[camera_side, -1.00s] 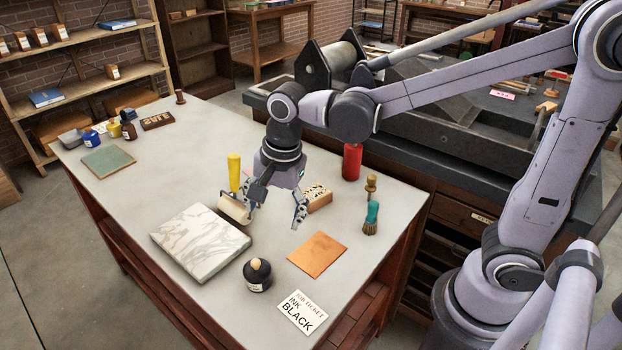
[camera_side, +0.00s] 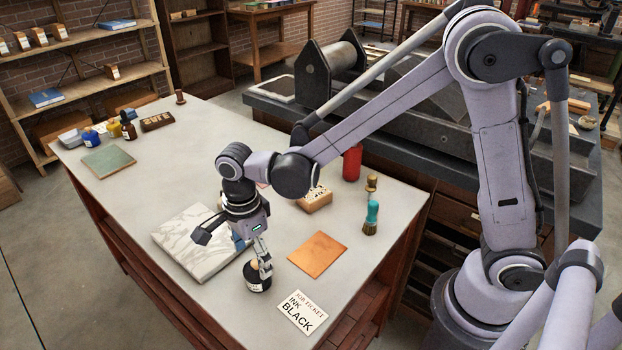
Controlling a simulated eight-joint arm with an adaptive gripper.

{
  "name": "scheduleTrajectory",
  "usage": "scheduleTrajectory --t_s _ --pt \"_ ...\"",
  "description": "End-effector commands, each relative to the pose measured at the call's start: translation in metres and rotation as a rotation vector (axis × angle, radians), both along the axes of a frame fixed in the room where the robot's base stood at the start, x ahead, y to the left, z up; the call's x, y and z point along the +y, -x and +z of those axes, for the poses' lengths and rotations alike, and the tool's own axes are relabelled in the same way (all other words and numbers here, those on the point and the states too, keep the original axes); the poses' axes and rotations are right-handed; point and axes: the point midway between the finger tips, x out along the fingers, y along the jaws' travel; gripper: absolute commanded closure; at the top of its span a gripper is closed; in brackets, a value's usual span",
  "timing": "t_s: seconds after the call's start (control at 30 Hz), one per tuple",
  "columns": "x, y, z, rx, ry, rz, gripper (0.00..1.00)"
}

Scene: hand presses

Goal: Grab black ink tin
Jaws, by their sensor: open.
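The black ink tin (camera_side: 257,281) is a small round black pot with a pale label and a light knob on top. It stands upright on the table near the front edge. My gripper (camera_side: 236,254) is open, with its right finger in front of the tin's top and its left finger out over the marble slab. The finger hides part of the knob. I cannot tell whether it touches the tin. The job ticket (camera_side: 302,312) reading "INK BLACK" lies to the right of the tin.
The marble slab (camera_side: 190,246) lies left of the tin, and a copper plate (camera_side: 317,255) lies to the right. A teal brush (camera_side: 371,218), a red cylinder (camera_side: 352,162) and a wooden block (camera_side: 316,198) stand behind. Ink bottles (camera_side: 128,127) stand at the far left.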

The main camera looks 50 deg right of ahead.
Motion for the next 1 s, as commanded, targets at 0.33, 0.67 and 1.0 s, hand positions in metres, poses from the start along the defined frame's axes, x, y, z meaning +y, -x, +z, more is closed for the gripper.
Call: scheduleTrajectory --t_s 0.33,0.67,1.0 --pt "0.000 0.003 -0.034 0.000 0.000 0.001 0.22" --pt "0.000 0.003 -0.053 0.000 0.000 0.001 0.22" --pt "0.000 0.003 -0.053 0.000 0.000 0.001 0.80"
